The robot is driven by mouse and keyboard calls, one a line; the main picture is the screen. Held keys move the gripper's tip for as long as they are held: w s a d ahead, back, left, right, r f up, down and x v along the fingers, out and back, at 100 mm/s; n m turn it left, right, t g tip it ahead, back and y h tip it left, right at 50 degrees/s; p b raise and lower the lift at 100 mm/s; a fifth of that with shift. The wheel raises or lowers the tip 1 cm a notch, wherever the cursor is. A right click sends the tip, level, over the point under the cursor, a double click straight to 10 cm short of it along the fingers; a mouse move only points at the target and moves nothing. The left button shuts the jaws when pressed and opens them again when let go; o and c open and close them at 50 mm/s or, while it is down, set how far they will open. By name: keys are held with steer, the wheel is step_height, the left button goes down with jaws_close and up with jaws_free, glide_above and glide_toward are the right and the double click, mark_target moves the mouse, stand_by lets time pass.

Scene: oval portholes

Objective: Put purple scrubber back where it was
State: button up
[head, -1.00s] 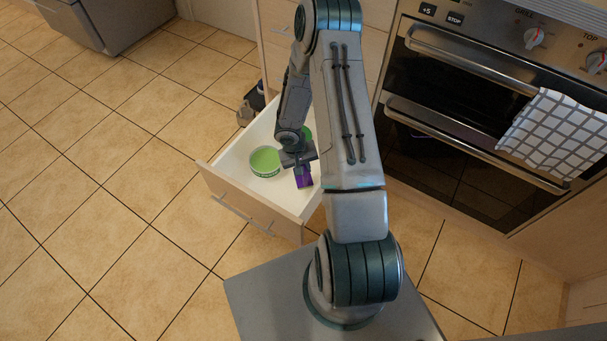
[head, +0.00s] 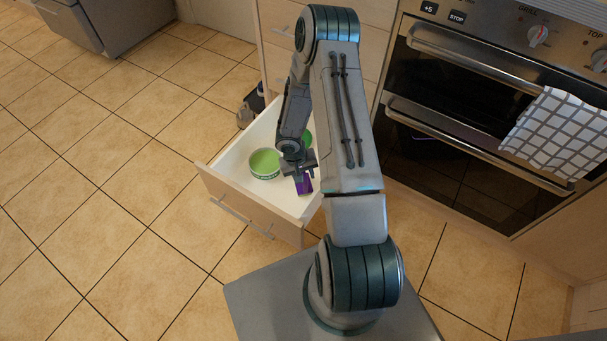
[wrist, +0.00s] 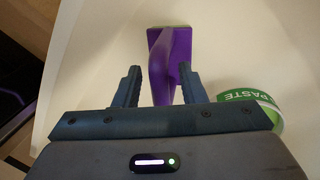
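The purple scrubber (head: 304,187) is in the open drawer, near the drawer's right front part. In the wrist view the scrubber (wrist: 170,55) has a flat purple head and a handle that runs down between my fingers. My gripper (head: 302,173) is over the scrubber. In the wrist view my gripper (wrist: 160,78) has its fingers apart, one on each side of the handle, with a clear gap on the left; the right finger is close to or against the handle. The lower end of the handle is hidden by the gripper body.
The pulled-out drawer (head: 232,160) has a white inside. A green-and-white tub (head: 265,164) stands left of my gripper, and another green item (head: 306,138) is partly hidden behind the arm. The oven (head: 455,120) with a checked towel (head: 555,132) is to the right.

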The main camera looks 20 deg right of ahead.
steer(key=p+v, duration=0.5)
steer(key=v, duration=0.8)
step_height(320, 180, up, 9)
steer(key=h, duration=0.1)
glide_above(297, 186)
steer(key=s+r, duration=0.4)
steer(key=r, duration=0.5)
steer(key=s+a+r+n+y, duration=0.1)
steer(key=s+a+r, duration=0.2)
steer(key=s+r, duration=0.3)
steer(key=s+a+r+n+t+y, duration=0.1)
steer(key=s+a+r+y, duration=0.1)
steer(key=s+a+r, duration=0.2)
steer(key=s+r, duration=0.3)
steer(key=shift+s+a+t, duration=0.25)
steer(key=shift+a+t, duration=0.05)
steer(key=shift+r, duration=0.15)
